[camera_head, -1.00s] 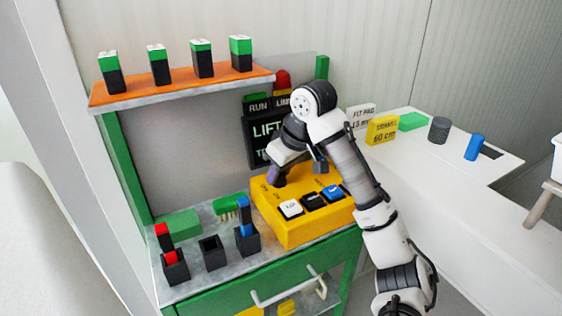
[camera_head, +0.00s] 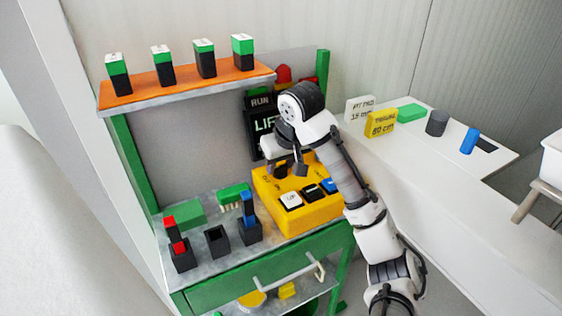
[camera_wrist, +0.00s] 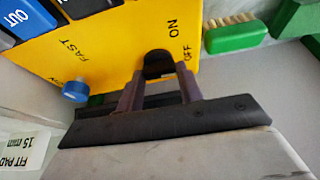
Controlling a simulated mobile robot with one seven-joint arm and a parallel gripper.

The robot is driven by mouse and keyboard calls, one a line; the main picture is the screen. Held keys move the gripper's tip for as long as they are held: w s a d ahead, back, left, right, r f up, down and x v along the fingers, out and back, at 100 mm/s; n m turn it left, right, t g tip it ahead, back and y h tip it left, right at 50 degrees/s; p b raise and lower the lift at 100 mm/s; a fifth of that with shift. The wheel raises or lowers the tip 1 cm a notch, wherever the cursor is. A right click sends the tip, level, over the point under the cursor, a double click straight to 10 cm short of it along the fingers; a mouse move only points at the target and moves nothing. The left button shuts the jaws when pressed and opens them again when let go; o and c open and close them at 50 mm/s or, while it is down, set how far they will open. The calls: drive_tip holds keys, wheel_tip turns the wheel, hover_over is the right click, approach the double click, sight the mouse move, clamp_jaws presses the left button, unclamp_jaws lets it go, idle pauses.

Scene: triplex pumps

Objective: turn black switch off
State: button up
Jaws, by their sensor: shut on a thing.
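The yellow control box (camera_head: 292,222) sits on the workbench. The black switch (camera_wrist: 158,64) shows in the wrist view on the yellow face beside the printed words ON and OFF. It also shows in the head view as a dark knob (camera_head: 281,171). My gripper (camera_wrist: 160,84) has its two purple-grey fingers on either side of the switch and is shut on it. The fingers and the wrist partly hide the switch, so its exact angle is hard to read.
White, black and blue buttons (camera_head: 291,200) line the box's front. A blue knob (camera_wrist: 75,91) is near the fingers in the wrist view. A green brush (camera_head: 233,196) and small black holders (camera_head: 217,241) stand left. An orange shelf (camera_head: 190,88) hangs above.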

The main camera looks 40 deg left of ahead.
drive_tip(key=o, duration=0.7)
drive_tip(key=v, duration=1.4)
drive_tip(key=shift+f, duration=0.1)
